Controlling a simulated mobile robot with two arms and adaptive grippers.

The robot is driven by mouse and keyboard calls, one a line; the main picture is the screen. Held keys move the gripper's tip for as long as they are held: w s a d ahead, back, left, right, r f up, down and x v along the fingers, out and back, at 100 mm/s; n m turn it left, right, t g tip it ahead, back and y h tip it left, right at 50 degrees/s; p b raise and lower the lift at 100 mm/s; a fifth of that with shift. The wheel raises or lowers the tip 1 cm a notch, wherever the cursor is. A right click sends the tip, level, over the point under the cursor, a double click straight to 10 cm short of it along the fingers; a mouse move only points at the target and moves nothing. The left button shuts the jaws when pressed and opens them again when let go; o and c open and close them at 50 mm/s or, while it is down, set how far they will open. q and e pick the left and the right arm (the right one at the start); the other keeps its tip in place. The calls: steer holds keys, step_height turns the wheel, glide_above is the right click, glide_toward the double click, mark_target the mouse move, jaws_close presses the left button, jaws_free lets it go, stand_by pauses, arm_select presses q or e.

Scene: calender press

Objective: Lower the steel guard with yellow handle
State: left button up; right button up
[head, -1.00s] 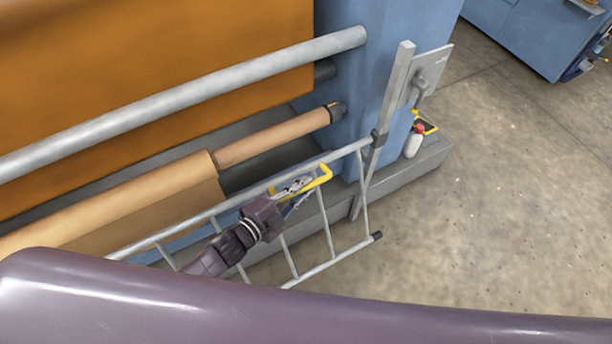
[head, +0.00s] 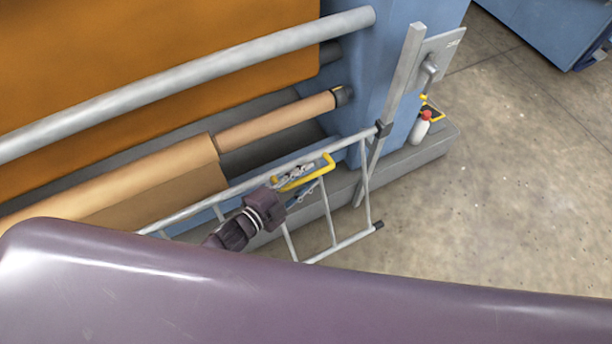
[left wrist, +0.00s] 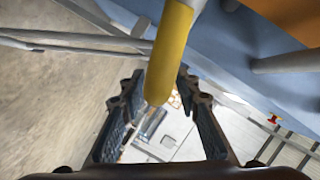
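The steel guard (head: 331,219) is a grey tubular frame with a top rail, a bottom rail and several bars. It hangs in front of the rollers, its top rail meeting a dark slider (head: 383,129) on the upright post. The yellow handle (head: 326,168) is on the top rail. My left gripper (head: 296,179) is at the handle. In the left wrist view the yellow handle (left wrist: 170,50) runs between the spread fingers of the left gripper (left wrist: 163,78), with space showing at both sides. The right gripper is not in view.
The grey upright post (head: 403,72) stands by the blue machine column (head: 368,75). A white bottle with a red top (head: 420,128) stands on the grey base ledge. Bare concrete floor (head: 510,180) is free at the right. My large purple arm link covers the bottom of the head view.

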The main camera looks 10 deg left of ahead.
arm_select(q)
steer(key=shift+s+a, duration=0.2)
steer(key=v, duration=1.1)
steer(key=shift+s+r, duration=0.2)
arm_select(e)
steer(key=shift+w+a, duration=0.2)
arm_select(q)
steer(key=shift+a+f, duration=0.1)
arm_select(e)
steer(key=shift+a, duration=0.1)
